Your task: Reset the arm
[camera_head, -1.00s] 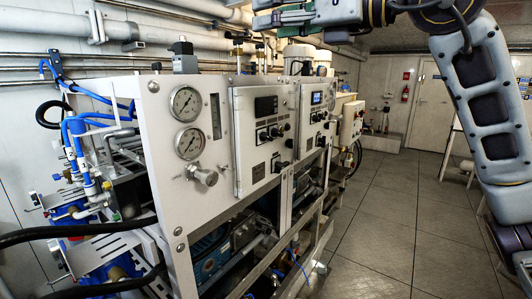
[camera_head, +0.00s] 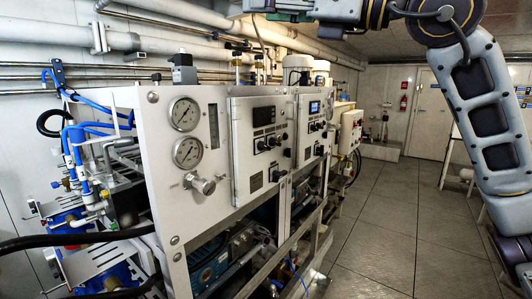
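My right arm (camera_head: 485,115) rises along the right side, bends at a joint near the top right corner and reaches left along the top edge. Its far end, which looks like my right gripper (camera_head: 262,10), is at the top centre above the watermaker and is cut by the frame edge. Its fingers cannot be made out, and I see nothing held there. My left arm and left gripper are not in view. The watermaker's white front panel (camera_head: 215,160) stands on the left and centre, with two round gauges (camera_head: 185,114) and a knob (camera_head: 203,186).
Control boxes (camera_head: 260,175) sit on the panel. Blue hoses (camera_head: 75,135) and black hoses (camera_head: 80,238) are at the left. Pipes (camera_head: 160,45) run along the wall. Tiled floor (camera_head: 390,220) is open to the right, towards a white door (camera_head: 428,110).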

